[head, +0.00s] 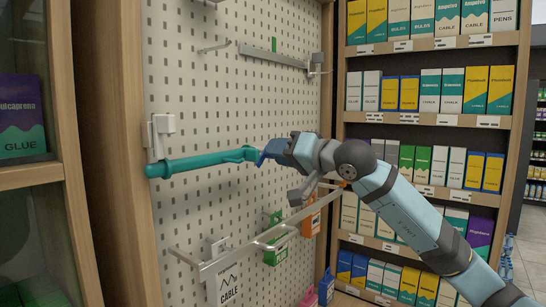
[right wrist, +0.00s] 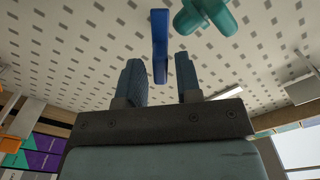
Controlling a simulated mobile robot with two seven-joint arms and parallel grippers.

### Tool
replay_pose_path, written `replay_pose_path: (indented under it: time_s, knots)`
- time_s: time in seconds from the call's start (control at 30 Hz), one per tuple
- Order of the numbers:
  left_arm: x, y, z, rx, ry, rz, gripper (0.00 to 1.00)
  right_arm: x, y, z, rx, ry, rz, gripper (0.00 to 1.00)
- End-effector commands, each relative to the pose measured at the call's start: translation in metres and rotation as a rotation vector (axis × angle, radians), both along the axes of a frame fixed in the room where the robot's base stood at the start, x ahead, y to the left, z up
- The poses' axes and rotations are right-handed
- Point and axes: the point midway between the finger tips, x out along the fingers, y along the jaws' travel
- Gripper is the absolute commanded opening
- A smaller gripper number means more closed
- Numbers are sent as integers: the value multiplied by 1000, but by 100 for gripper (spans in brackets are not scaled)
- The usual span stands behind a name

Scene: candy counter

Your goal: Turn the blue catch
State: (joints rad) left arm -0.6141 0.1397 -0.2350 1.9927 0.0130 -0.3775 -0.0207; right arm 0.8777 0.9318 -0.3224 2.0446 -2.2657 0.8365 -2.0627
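The blue catch (head: 265,156) sits at the right end of a teal bar (head: 205,161) that lies across the pegboard. My right gripper (head: 277,148) is at the catch, its arm coming in from the lower right. In the right wrist view, the blue catch (right wrist: 160,45) hangs down between the two dark fingers of my right gripper (right wrist: 160,75). The fingers are apart, with a narrow gap on each side of the catch. The rounded teal bar end (right wrist: 205,14) is beyond the right finger. My left gripper is not in view.
Below the bar, a long metal rail (head: 255,243) carries hanging packets, one green (head: 275,245). A metal bracket rail (head: 272,56) is higher up. Shelves of boxes (head: 430,190) stand at the right. A wooden frame post (head: 108,140) borders the pegboard at the left.

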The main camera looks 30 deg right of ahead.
Motion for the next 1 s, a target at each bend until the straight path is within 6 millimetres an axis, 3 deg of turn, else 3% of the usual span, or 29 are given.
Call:
replay_pose_path:
  time_s: [0.2,0.37,0.53,0.8,1.0]
  knots:
    - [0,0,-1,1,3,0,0,0,0,0,0,0,0,32]
    - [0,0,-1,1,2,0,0,0,0,0,0,0,0,0]
    - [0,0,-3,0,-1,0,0,0,0,-2,17,6,1,0]
    - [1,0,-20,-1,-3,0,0,0,0,-1,234,97,1,1]
    - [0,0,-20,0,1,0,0,0,0,0,236,99,1,2]
